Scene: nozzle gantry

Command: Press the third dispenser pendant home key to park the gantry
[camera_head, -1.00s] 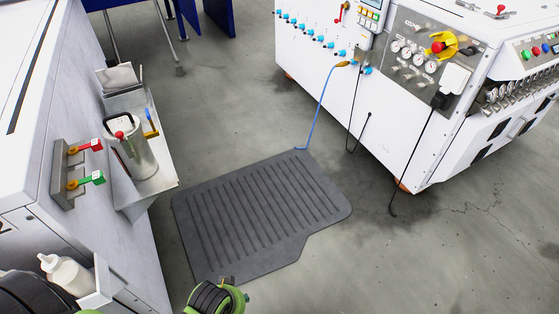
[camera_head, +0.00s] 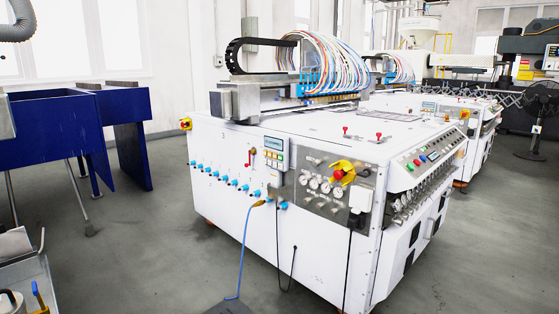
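A white dispenser machine (camera_head: 330,240) fills the middle of the view. A small pendant-like panel (camera_head: 273,153) with a screen and several coloured keys is on its left-hand face. Its keys are too small to read, so I cannot tell which is the home key. A grey metal gantry (camera_head: 235,102) with a black cable chain (camera_head: 238,56) and a bundle of coloured hoses (camera_head: 325,52) sits on top. A second similar white machine (camera_head: 470,145) stands behind. I cannot tell from labels which is the third. Neither of my grippers is in view.
A blue hose (camera_head: 242,255) and black cables hang to the floor. A blue bench (camera_head: 60,125) stands left. Grey floor (camera_head: 150,240) between is clear. A fan (camera_head: 541,105) stands far right.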

